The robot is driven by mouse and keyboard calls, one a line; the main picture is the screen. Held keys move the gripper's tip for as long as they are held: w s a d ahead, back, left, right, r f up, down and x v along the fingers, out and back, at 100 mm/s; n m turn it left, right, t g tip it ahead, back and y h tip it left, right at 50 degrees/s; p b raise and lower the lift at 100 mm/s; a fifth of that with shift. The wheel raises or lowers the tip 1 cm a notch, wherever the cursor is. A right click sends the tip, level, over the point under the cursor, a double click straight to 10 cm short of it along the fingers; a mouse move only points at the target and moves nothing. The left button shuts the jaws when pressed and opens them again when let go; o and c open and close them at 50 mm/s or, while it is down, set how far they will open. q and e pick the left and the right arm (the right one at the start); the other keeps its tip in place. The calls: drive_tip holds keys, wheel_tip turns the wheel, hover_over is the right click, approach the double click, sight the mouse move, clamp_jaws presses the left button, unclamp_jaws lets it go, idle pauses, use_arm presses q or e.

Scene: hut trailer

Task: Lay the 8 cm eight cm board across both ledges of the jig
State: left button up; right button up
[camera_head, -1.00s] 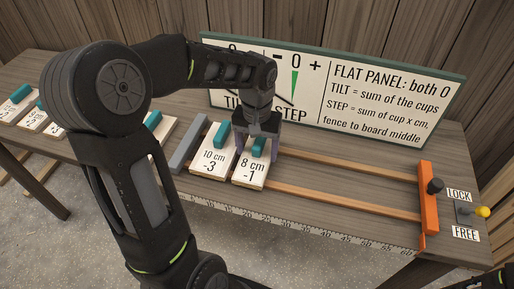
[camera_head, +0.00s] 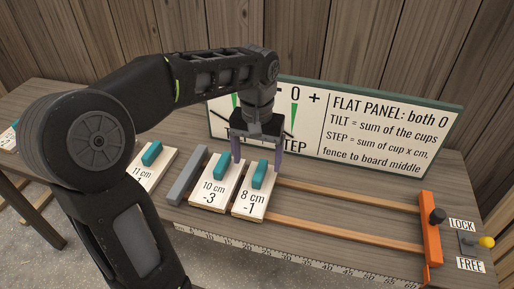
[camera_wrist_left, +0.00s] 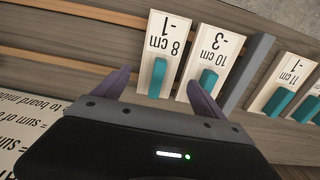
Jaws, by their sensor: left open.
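The 8 cm board (camera_head: 250,205), marked -1 with a teal handle, lies flat across both wooden ledges (camera_head: 340,233) of the jig, beside the 10 cm board (camera_head: 207,194). It also shows in the left wrist view (camera_wrist_left: 162,48). My left gripper (camera_head: 257,171) is open and empty. My right gripper is not in view.
A grey fence (camera_head: 187,176) stands left of the 10 cm board. An 11 cm board (camera_head: 143,178) lies left of it. An orange clamp bar (camera_head: 429,225) and a yellow-knobbed lever (camera_head: 486,242) are at the right. The sign panel (camera_head: 385,125) stands close behind my gripper. The ledges' middle is clear.

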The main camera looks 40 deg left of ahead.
sight(257, 178)
use_arm(q)
drive_tip(key=shift+r, duration=1.75)
idle(0.3)
